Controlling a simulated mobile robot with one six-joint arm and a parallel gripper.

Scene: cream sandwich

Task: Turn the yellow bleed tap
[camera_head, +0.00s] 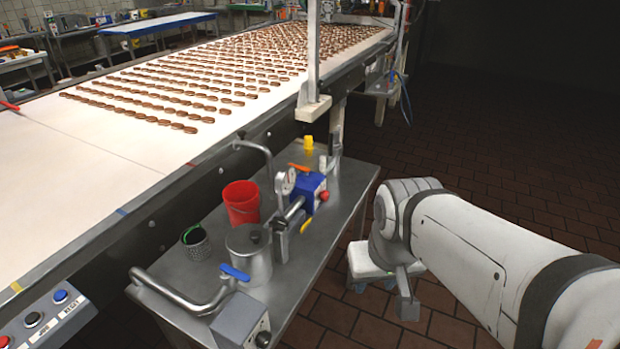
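A small yellow lever (306,226), which looks like the bleed tap, sits on the right side of the metal pipework on the steel bench (335,215). It slants up to the right, near the bench's right edge. The pipework has a round gauge (285,181) and a blue box with a red knob (311,192) beside it. My arm comes in from the right. The grey part at its end, where my gripper (407,304) seems to be, hangs down right of the bench, well apart from the lever. Its fingers are not clear, so I cannot tell their opening.
A lidded steel pot (249,256), a red bucket (241,203), a dark can (196,243) and a blue-handled pipe (190,302) crowd the bench. A yellow cup-like piece (308,142) stands behind. The conveyor (60,180) runs along the left. The tiled floor at right is open.

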